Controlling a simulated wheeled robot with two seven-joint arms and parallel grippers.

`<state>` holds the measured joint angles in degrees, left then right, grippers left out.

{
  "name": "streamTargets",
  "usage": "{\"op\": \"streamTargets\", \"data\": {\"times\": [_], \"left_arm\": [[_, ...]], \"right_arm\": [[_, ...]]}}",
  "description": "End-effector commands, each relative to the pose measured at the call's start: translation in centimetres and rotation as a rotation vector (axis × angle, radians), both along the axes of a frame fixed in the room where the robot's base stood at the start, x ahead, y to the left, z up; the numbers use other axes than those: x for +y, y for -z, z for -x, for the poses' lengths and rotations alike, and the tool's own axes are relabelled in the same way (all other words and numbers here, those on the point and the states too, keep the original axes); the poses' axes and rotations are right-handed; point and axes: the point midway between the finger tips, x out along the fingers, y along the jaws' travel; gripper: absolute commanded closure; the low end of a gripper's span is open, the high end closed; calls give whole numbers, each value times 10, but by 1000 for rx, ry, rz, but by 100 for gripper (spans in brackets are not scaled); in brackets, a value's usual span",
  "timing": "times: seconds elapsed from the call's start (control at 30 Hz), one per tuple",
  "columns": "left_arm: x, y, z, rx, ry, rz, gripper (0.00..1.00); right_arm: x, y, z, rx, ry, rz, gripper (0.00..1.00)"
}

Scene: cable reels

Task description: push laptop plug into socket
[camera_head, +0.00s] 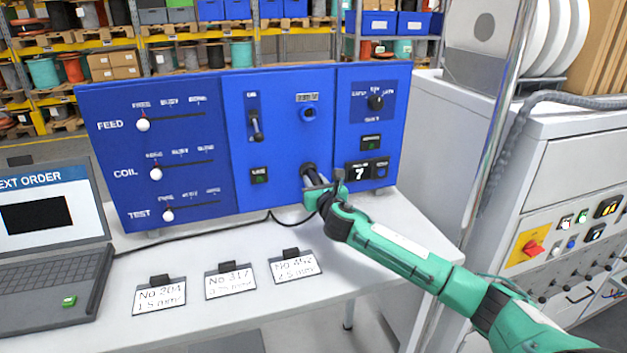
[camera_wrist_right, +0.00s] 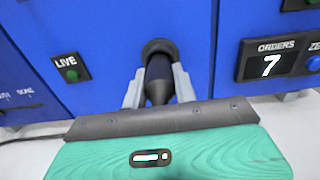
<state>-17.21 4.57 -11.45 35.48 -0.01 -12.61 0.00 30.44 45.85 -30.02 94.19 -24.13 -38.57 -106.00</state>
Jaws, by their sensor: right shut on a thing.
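The laptop plug (camera_wrist_right: 158,80) is a dark cylinder between the fingers of my right gripper (camera_wrist_right: 158,85), which is shut on it. The plug's front end meets the round dark socket (camera_wrist_right: 158,47) on the blue panel; how deep it sits cannot be told. In the head view my right gripper (camera_head: 318,184) is at the socket (camera_head: 308,169), low in the panel's middle section, and mostly hides the plug. A dark cable runs from there along the table toward the laptop (camera_head: 55,245). My left gripper is not in view.
The blue panel (camera_head: 270,90) has sliders, a switch, a knob and a display reading 7. Labelled cards (camera_head: 230,285) lie on the white table (camera_head: 210,325) in front. A grey cabinet (camera_head: 480,130) and a metal post (camera_head: 497,120) stand at the right.

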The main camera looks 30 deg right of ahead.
Motion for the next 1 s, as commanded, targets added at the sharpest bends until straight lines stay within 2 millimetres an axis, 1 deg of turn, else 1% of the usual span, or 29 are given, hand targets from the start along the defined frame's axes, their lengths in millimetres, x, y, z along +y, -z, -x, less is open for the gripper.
{"op": "streamTargets", "data": {"times": [1.0], "left_arm": [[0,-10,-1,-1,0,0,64]], "right_arm": [[6,0,25,1,-1,0,100]]}}
